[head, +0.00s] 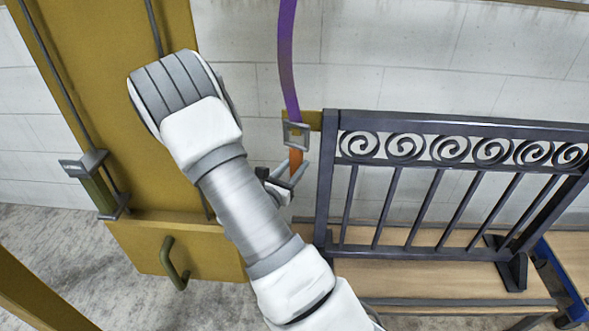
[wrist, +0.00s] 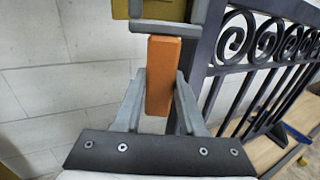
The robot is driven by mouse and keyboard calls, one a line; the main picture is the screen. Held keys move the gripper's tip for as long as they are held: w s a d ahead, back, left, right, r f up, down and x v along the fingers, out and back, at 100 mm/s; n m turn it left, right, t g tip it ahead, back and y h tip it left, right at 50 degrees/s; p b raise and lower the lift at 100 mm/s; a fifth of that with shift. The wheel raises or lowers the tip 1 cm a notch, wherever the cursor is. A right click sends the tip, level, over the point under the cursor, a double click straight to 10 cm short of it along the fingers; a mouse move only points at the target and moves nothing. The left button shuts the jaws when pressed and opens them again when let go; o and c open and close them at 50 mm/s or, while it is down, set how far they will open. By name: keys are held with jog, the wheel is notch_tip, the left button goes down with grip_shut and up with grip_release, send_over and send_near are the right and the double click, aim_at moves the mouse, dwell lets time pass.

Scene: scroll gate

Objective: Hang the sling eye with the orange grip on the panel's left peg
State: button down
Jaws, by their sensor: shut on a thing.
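The orange grip (head: 295,160) hangs under a grey square sling eye (head: 297,124) at the lower end of a purple sling (head: 287,50). My gripper (head: 285,182) is shut on the orange grip, which stands upright between the fingers in the wrist view (wrist: 163,75). The dark scroll panel (head: 322,190) stands just right of the grip. A small yellow piece (head: 315,119) shows behind the eye, beside the panel's upper left corner. It shows through the eye in the wrist view (wrist: 172,10). I cannot make out the left peg, nor whether the eye is around anything.
The panel stands on a wooden-topped bench (head: 440,285). A tall yellow column (head: 160,225) with a handle (head: 174,265) and a grey-green bracket (head: 98,185) stands at the left. A blue frame (head: 560,275) is at the far right. A pale block wall is behind.

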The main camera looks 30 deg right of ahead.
jog(key=shift+w+d, duration=0.55)
jog(key=shift+w, duration=0.15)
jog(key=shift+w+d, duration=0.5)
jog(key=shift+w, duration=0.2)
jog(key=shift+w+d+f+b, duration=0.5)
jog(key=shift+w+f+b, duration=0.1)
jog(key=shift+w, duration=0.1)
jog(key=shift+c, duration=0.8)
grip_release()
jog(key=shift+f, duration=0.1)
